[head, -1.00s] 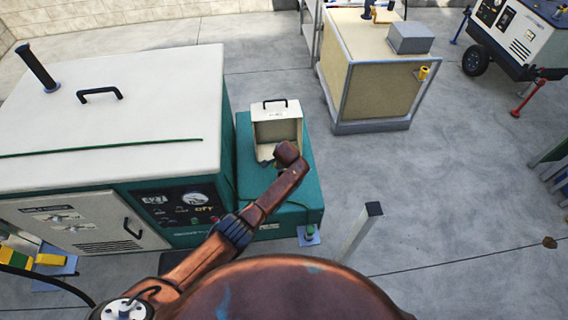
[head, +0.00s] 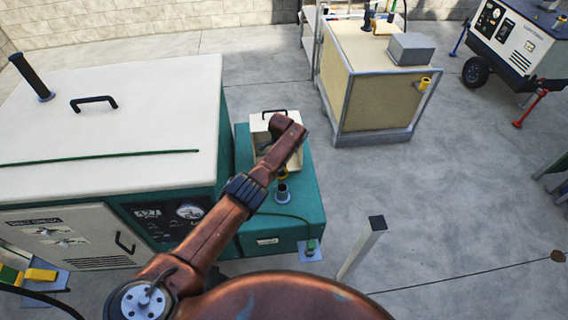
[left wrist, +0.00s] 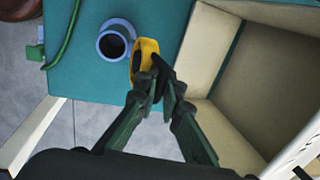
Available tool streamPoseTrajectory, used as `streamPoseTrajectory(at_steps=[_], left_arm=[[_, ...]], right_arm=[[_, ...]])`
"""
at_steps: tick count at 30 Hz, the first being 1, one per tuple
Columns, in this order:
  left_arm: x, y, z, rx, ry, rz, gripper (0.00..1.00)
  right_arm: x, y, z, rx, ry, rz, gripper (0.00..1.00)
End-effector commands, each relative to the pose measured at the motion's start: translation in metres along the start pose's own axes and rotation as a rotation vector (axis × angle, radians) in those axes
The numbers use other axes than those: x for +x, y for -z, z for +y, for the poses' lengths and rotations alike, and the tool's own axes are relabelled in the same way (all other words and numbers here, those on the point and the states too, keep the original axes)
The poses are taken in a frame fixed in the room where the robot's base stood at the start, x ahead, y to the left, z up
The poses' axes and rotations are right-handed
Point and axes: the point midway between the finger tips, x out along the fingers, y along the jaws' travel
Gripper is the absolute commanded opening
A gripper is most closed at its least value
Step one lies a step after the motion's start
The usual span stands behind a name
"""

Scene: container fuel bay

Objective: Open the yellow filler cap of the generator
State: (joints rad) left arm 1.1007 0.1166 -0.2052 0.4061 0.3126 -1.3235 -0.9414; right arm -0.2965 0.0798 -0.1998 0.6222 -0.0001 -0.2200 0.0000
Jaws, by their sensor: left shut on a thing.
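The generator (head: 120,105) is a cream-topped unit at the left of the head view, with a teal fuel tank section (head: 302,215) at its right end. In the left wrist view a round blue-grey filler neck (left wrist: 113,42) stands on the teal top, its dark mouth uncovered. The yellow filler cap (left wrist: 149,47) is tilted beside the neck, off its mouth. My left gripper (left wrist: 158,72) is shut on the cap. The neck also shows in the head view (head: 282,193); there my arm mostly hides the gripper and cap. My right gripper is not in view.
An open cream box with a handle (head: 262,128) stands on the teal top, close beside my left gripper. A grey post (head: 362,247) stands in front to the right. A beige tank (head: 372,85) stands behind, with bare concrete floor between.

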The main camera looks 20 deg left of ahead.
Motion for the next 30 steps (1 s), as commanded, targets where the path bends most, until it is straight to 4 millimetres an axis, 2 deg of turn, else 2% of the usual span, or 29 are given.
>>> streamPoseTrajectory(at_steps=[3,6,16,22,23,30], left_arm=[[0.001,-0.006,-0.003,-0.005,0.003,-0.008,0.00],[0.002,-0.008,-0.003,-0.007,0.003,-0.007,0.00],[0.001,-0.012,-0.004,-0.013,0.006,-0.004,0.00],[0.001,-0.013,-0.005,-0.014,0.007,-0.003,0.00],[0.001,-0.013,-0.005,-0.013,0.008,-0.003,0.07],[0.002,-0.010,-0.003,-0.009,0.005,-0.002,0.23]], right_arm=[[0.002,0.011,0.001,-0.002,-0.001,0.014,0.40],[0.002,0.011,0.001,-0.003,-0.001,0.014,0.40],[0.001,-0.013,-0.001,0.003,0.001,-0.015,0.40],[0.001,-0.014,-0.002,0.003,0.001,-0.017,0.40],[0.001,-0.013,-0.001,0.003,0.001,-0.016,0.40],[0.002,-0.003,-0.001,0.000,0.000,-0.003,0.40]])
